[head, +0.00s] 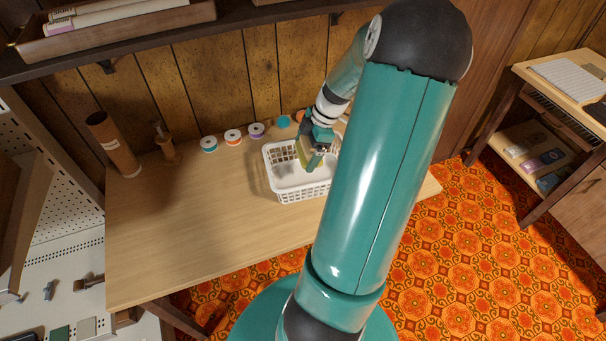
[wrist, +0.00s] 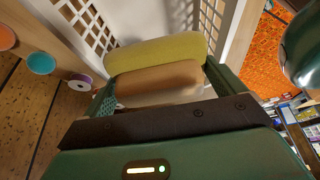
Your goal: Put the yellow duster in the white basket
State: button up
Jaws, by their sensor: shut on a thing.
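The white basket (head: 291,197), with lattice sides, stands on the wooden table. My gripper (head: 316,157) is over the basket's opening, fingers pointing down into it. In the wrist view my gripper (wrist: 161,88) is shut on the yellow duster (wrist: 158,50), with its tan block-like part (wrist: 157,80) between the two green fingers. The duster also shows in the head view (head: 302,152) as a small yellow piece beside the fingers. White lattice walls of the basket (wrist: 90,27) lie around it in the wrist view. Whether the duster touches the basket's floor I cannot tell.
Several thread spools (head: 233,137) stand in a row behind the basket. A brown cylinder (head: 113,144) and a small wooden stand (head: 163,143) are at the table's back left. The table's (head: 190,230) left and front are clear. A shelf (head: 120,45) hangs above.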

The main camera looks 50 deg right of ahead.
notch_tip(320, 180, down, 10)
jog(key=shift+s+f, duration=0.1)
dwell(0.4)
jog(key=shift+f, duration=0.1)
jog(key=o, duration=0.7)
jog(key=shift+c, duration=0.2)
jog(key=v, duration=1.2)
notch_tip(320, 180, up, 7)
jog(key=m+g+h, duration=0.1)
jog(key=m+h, duration=0.1)
send_over(302, 179)
jog(key=w+a, duration=0.2)
jog(key=a, duration=0.3)
jog(key=w+a+r+m+h, duration=0.1)
jog(key=w+a+r+m, duration=0.1)
jog(key=a+r, duration=0.6)
jog(key=s+a+r+m+t, duration=0.1)
jog(key=s+a+r+m, duration=0.1)
jog(key=a, duration=0.5)
jog(key=s+a+r+m+t, duration=0.1)
jog(key=s+a+r+m, duration=0.1)
jog(key=a, duration=0.5)
jog(key=s+a+r+m+t, duration=0.1)
jog(key=s+a+r+m, duration=0.1)
jog(key=s+a, duration=0.2)
jog(key=a, duration=0.3)
jog(key=shift+a+t, duration=0.15)
jog(key=shift+t, duration=0.25)
